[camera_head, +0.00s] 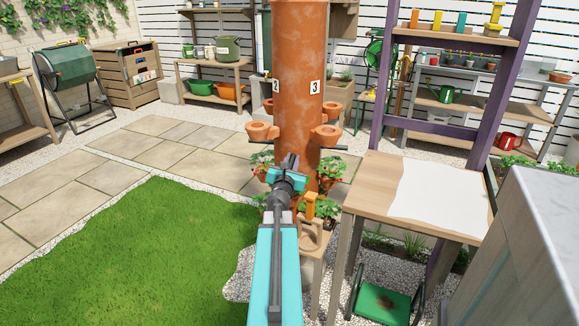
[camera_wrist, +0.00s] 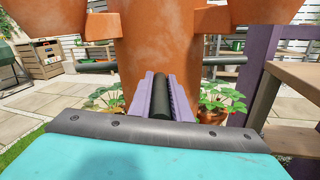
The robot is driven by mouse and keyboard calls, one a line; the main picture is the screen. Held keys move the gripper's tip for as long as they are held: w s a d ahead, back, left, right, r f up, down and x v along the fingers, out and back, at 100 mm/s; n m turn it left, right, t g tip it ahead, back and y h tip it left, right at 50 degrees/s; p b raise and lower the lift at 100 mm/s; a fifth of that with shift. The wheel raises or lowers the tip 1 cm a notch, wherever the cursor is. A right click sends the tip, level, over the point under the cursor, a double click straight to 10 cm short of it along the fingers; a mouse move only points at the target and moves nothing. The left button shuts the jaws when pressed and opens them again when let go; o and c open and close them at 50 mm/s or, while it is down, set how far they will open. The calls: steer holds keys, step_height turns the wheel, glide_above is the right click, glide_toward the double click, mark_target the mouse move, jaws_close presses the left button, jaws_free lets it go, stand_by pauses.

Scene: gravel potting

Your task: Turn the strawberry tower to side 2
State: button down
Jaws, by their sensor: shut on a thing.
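The strawberry tower (camera_head: 299,45) is a tall terracotta column in the middle of the head view, with side pockets (camera_head: 325,135). White labels read 2 (camera_head: 276,86) on its left face and 3 (camera_head: 315,87) on its right face. Strawberry plants (camera_head: 328,208) grow low around it. My gripper (camera_head: 290,163) is in front of the tower, pointing at it. In the wrist view its purple jaws (camera_wrist: 161,95) are shut on a dark bar (camera_wrist: 161,98) that points at the tower (camera_wrist: 160,45). Other dark bars (camera_wrist: 97,66) stick out at both sides. The bar's far end is hard to make out.
A wooden table with a white sheet (camera_head: 440,190) and a purple post (camera_head: 490,100) stand close on the right. A small stool (camera_head: 312,250) with an orange-handled tool is beside my arm. Lawn (camera_head: 140,240) and paving (camera_head: 100,180) lie open on the left.

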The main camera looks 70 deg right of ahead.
mark_target(290, 167)
steer(key=shift+a, duration=0.1)
stand_by(0.3)
steer(key=c, duration=1.6)
jaws_free()
steer(key=shift+c, duration=0.2)
steer(key=shift+s, duration=0.1)
steer(key=shift+v, duration=1.5)
steer(key=shift+r+p, duration=0.2)
steer(key=shift+p, duration=0.35)
steer(key=p+v, duration=0.2)
steer(key=p, duration=0.2)
steer(key=shift+a, duration=0.25)
steer(key=shift+s+f+p, duration=0.1)
steer(key=shift+p, duration=0.5)
steer(key=p, duration=0.2)
steer(key=a+p, duration=0.1)
steer(key=p, duration=0.1)
steer(key=shift+s+p, duration=0.2)
steer(key=shift+p, duration=0.15)
